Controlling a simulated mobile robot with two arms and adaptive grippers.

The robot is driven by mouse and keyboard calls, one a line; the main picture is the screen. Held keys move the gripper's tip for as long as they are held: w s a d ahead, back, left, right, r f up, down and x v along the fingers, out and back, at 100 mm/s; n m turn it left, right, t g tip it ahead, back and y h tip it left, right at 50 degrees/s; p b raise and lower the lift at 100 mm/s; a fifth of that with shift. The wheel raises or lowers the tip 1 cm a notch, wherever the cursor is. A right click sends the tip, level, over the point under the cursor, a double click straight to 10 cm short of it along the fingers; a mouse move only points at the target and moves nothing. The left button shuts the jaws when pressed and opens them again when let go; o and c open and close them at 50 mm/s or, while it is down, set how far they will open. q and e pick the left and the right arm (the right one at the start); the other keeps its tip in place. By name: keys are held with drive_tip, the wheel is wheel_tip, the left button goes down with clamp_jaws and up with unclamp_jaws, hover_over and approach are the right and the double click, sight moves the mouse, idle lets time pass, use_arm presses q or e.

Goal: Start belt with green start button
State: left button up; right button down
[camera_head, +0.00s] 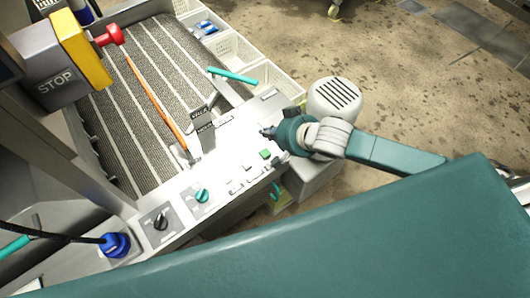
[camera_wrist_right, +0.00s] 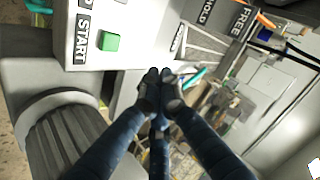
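The green start button (camera_head: 265,154) is a small square on the white control panel (camera_head: 232,160). In the right wrist view the green button (camera_wrist_right: 109,41) is up and left of my fingertips, beside a black START label (camera_wrist_right: 82,38). My right gripper (camera_head: 266,132) comes in from the right over the panel's right end, close to the button. In the right wrist view the fingertips of my right gripper (camera_wrist_right: 160,76) are together and hold nothing visible. They appear apart from the button. My left gripper is not in view. The striped belt (camera_head: 150,100) lies beyond the panel.
A teal knob (camera_head: 202,195), a black knob (camera_head: 161,222) and a blue plug-like part (camera_head: 115,245) line the panel's left side. A STOP box (camera_head: 55,85) stands left. White crates (camera_head: 238,52) line the far side.

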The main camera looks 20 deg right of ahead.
drive_tip(key=b, duration=0.6)
hover_over(267, 153)
wheel_tip(267, 153, down, 7)
drive_tip(key=shift+s+r, duration=0.1)
drive_tip(key=shift+f+b, duration=0.3)
drive_tip(key=shift+f, duration=0.4)
idle(0.4)
drive_tip(key=shift+f, duration=0.4)
